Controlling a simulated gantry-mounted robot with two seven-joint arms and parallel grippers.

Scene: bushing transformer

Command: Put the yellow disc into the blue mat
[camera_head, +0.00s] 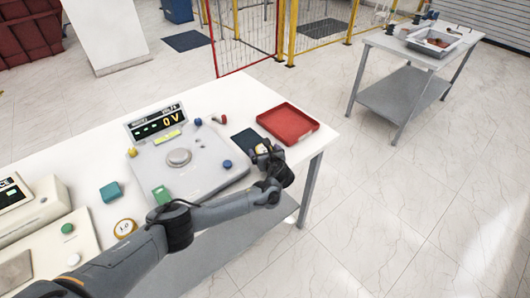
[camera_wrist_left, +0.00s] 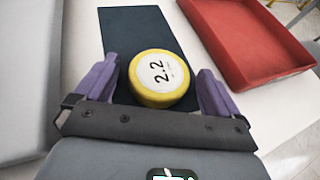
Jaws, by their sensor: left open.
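A yellow disc (camera_wrist_left: 158,78) with a white face marked 2.2 lies on the dark blue mat (camera_wrist_left: 125,28) in the left wrist view. My left gripper (camera_wrist_left: 157,72) is open, with its purple fingers on either side of the disc and gaps between. In the head view, my left gripper (camera_head: 262,152) is over the near end of the blue mat (camera_head: 242,138) and hides most of the disc. Another yellow-rimmed disc (camera_head: 125,228), marked 1.0, lies at the table's near left. My right gripper is not in view.
A red tray (camera_head: 288,123) stands right of the mat. A grey device (camera_head: 190,168) with a round plate, a display reading 0 V (camera_head: 157,122) and a green block (camera_head: 161,195) are left of it. A teal cube (camera_head: 111,192) sits farther left.

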